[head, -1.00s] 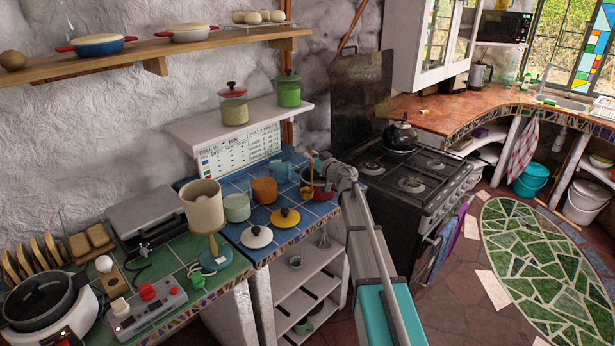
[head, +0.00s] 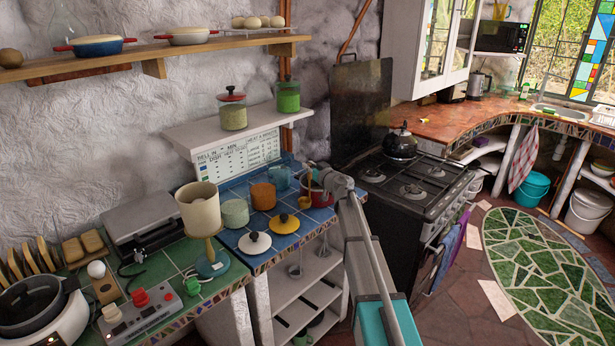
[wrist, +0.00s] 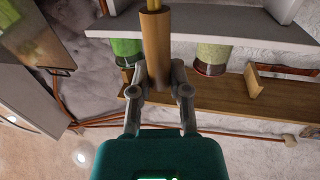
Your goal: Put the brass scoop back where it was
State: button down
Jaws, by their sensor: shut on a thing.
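The brass scoop (head: 306,191) hangs from my gripper (head: 321,178) over the blue-tiled counter, beside or in front of the red pot (head: 322,198). In the wrist view, my gripper (wrist: 158,88) is shut on its brown handle (wrist: 156,45), with a brass part at the top edge. The scoop's bowl is outside the wrist view. In the head view, my wrist partly hides the pot, and I cannot tell whether the scoop touches it.
An orange canister (head: 263,196), a pale green canister (head: 235,212) and a glass jar (head: 279,177) stand left of the scoop. A yellow lid (head: 284,223) and white lid (head: 254,243) lie in front. A shelf (head: 230,128) with jars hangs above; the stove (head: 410,180) is at right.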

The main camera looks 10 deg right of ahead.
aim_at(310, 178)
jog(key=shift+w+f+b, duration=0.4)
jog(key=shift+f+b, duration=0.2)
jog(key=shift+f, duration=0.15)
jog(key=shift+f+b, duration=1.2)
jog(key=shift+s+f, duration=0.1)
jog(key=c, duration=0.6)
grip_release()
jog(key=shift+s, duration=0.15)
jog(key=v, duration=1.1)
jog(key=shift+s+d, duration=0.2)
jog(key=shift+s, duration=0.1)
